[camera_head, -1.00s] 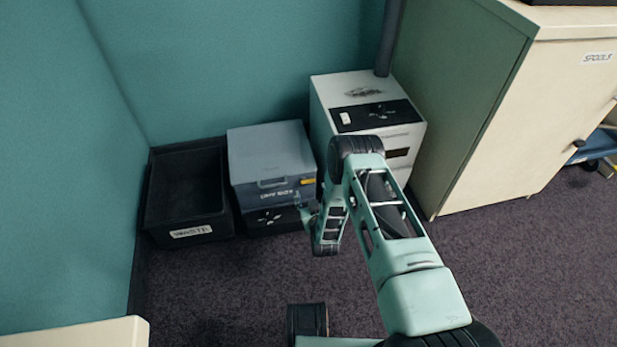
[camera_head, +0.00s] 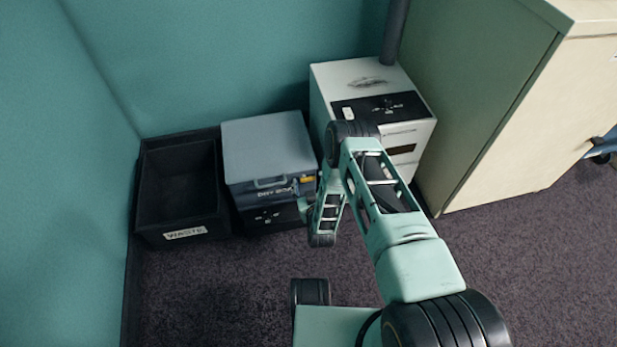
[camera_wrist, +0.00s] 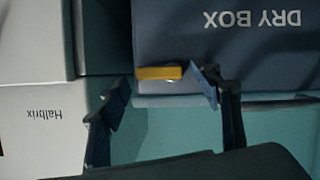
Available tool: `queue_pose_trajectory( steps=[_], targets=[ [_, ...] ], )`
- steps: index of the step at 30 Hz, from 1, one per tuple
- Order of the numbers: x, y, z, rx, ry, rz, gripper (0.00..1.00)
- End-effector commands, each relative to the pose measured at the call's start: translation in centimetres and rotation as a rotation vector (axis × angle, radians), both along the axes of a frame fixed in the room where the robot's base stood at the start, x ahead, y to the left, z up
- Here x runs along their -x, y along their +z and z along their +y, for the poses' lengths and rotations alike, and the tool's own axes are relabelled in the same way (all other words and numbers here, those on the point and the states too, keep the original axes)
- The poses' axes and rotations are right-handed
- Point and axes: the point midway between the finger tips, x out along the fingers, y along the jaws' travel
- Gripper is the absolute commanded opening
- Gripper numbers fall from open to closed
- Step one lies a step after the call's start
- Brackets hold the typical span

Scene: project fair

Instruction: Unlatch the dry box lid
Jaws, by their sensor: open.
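The dry box (camera_head: 266,148) stands on the floor, blue-grey, with its lid shut and a handle on the front. Its yellow latch (camera_head: 307,180) is at the front's right end, partly beside my arm. In the wrist view the dry box (camera_wrist: 240,55) appears upside down with its lettering, and the yellow latch (camera_wrist: 158,73) lies at its edge. My gripper (camera_wrist: 162,86) is open, its two fingers on either side of the latch. The right finger's tip is close to the latch's end; I cannot tell whether it touches. In the head view my arm hides most of my gripper.
A black waste bin (camera_head: 150,215) stands left of the dry box. A white machine (camera_head: 355,75) stands close on its right, also seen in the wrist view (camera_wrist: 35,125). A cream cabinet (camera_head: 530,110) is further right. Carpet in front is clear.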

Motion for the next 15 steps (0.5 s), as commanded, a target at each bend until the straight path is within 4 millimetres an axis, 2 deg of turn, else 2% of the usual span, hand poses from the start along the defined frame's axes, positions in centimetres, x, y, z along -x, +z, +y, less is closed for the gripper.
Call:
queue_pose_trajectory(
  steps=[8,15],
  targets=[
    [0.05,-0.02,0.02,0.000,0.000,0.000,0.59],
    [0.03,-0.01,0.01,0.000,0.000,0.000,0.32]
  ],
)
